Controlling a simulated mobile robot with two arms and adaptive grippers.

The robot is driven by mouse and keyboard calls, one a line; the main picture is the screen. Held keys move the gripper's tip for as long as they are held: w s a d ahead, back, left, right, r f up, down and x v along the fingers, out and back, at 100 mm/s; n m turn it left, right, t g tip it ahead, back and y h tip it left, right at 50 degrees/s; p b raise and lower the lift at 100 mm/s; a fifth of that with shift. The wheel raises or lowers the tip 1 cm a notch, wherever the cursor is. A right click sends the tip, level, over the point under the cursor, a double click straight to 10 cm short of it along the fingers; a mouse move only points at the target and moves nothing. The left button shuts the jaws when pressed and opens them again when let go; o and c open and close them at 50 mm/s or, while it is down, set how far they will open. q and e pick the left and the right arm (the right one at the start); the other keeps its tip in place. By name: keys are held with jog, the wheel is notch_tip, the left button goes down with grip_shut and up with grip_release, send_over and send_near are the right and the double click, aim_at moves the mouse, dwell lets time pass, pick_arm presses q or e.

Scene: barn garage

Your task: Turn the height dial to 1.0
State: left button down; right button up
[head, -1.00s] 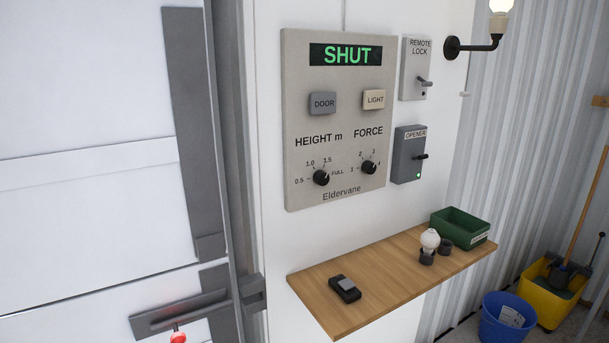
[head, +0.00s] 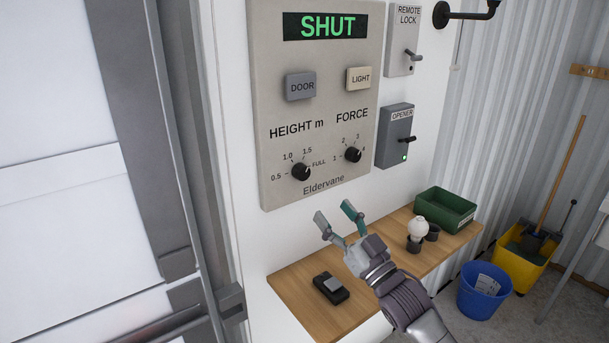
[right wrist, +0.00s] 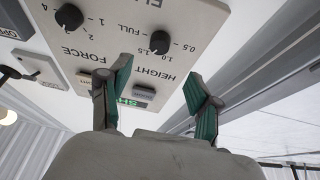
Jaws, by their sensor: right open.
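The height dial (head: 301,171) is a round black knob low on the left of the beige control panel (head: 270,100), ringed by marks 0.5, 1.0, 1.5 and FULL. In the right wrist view the panel appears upside down, with the dial (right wrist: 160,42) beyond the open fingers (right wrist: 156,90). My left gripper is not in view.
The force dial (head: 353,155) sits right of the height dial, with DOOR (head: 300,86) and LIGHT (head: 359,78) buttons above. A wooden shelf (head: 300,311) below holds a small black device (head: 331,289), a bulb (head: 417,229) and a green bin (head: 446,210). The opener box (head: 393,136) is at right.

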aim_at(305, 177)
jog(key=p+x, duration=0.2)
jog(key=x, duration=0.8)
jog(key=shift+w+a, duration=0.25)
jog(key=shift+w, duration=0.2)
jog(key=c, duration=1.1)
jog(key=shift+c, duration=0.2)
jog(key=shift+n, duration=0.3)
